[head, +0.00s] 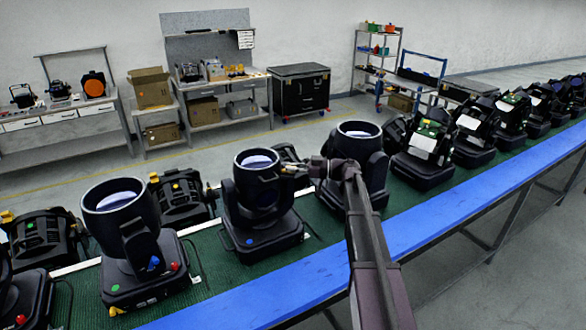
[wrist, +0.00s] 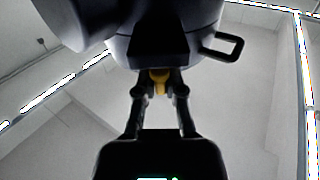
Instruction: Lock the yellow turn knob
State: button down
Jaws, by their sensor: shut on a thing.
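The yellow turn knob (wrist: 160,82) shows in the wrist view, under the dark body of a par can (wrist: 160,45). My gripper (wrist: 160,90) has a finger on each side of the knob and is shut on it. In the head view my gripper (head: 291,169) reaches from the right to the side of a black par can (head: 257,180) with a blue dot on its base. The knob itself is hidden or too small to tell there. That can stands upright on the green belt.
Several other par cans line the green conveyor, one (head: 358,145) close behind my wrist and one (head: 122,225) to the left. A blue rail (head: 430,212) runs along the near edge. Workbenches and a black cabinet (head: 300,90) stand by the wall.

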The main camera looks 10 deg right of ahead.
jog(key=c, duration=0.7)
grip_release()
jog(key=shift+c, duration=0.2)
jog(key=v, duration=1.2)
